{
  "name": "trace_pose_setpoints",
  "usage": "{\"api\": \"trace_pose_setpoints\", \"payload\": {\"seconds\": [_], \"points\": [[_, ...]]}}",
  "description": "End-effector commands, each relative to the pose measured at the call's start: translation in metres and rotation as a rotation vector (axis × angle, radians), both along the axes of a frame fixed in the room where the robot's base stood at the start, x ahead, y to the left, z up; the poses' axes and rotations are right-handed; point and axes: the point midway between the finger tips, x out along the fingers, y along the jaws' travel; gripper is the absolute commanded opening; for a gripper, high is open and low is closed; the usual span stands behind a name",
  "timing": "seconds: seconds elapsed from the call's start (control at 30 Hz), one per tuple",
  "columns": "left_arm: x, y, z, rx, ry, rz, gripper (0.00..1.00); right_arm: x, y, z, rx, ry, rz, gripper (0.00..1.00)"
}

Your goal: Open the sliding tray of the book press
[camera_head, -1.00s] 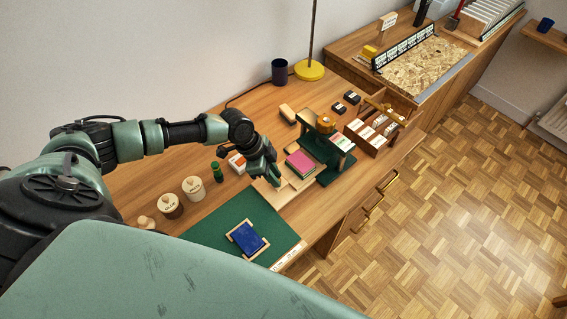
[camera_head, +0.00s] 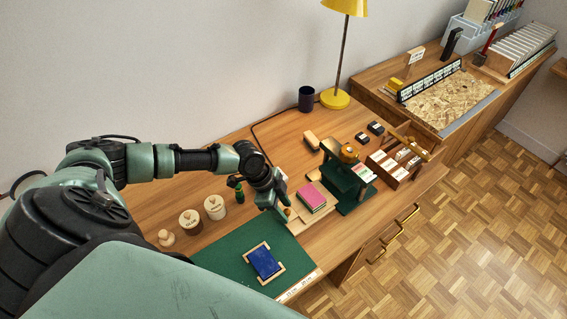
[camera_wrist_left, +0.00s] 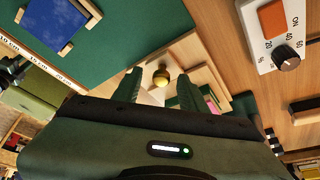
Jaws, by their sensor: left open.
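The book press (camera_head: 345,182) is dark green and stands on the desk. Its pale wooden sliding tray (camera_head: 318,214) reaches out on the near left side, with a pink-and-green book stack (camera_head: 313,197) on it. A round brass knob (camera_wrist_left: 161,76) sits at the tray's end. My left gripper (camera_head: 284,205) is open at that end. In the left wrist view its two fingers (camera_wrist_left: 158,92) stand on either side of the knob, with gaps visible; contact cannot be told. The pink book (camera_wrist_left: 212,104) shows partly behind one finger. My right gripper is not in view.
A green mat (camera_head: 225,262) with a blue book in a wooden frame (camera_head: 264,263) lies nearby. Two lidded pots (camera_head: 215,207) stand left of the gripper. A control box with a dial (camera_wrist_left: 280,35) is close in the wrist view. A card box (camera_head: 395,165) stands beyond the press.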

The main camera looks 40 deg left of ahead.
Motion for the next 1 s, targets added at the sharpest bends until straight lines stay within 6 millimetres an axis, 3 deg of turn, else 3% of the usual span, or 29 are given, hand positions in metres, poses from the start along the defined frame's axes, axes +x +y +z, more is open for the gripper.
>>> {"api": "trace_pose_setpoints", "payload": {"seconds": [0.17,0.6,1.0], "points": [[-0.002,0.005,0.010,0.001,-0.002,0.001,0.42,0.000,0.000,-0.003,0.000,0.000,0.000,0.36],[-0.013,0.027,0.068,0.001,-0.002,0.001,0.42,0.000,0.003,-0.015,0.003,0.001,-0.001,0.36],[-0.014,0.027,0.073,0.000,-0.001,0.000,0.42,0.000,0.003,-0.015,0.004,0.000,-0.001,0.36]]}}
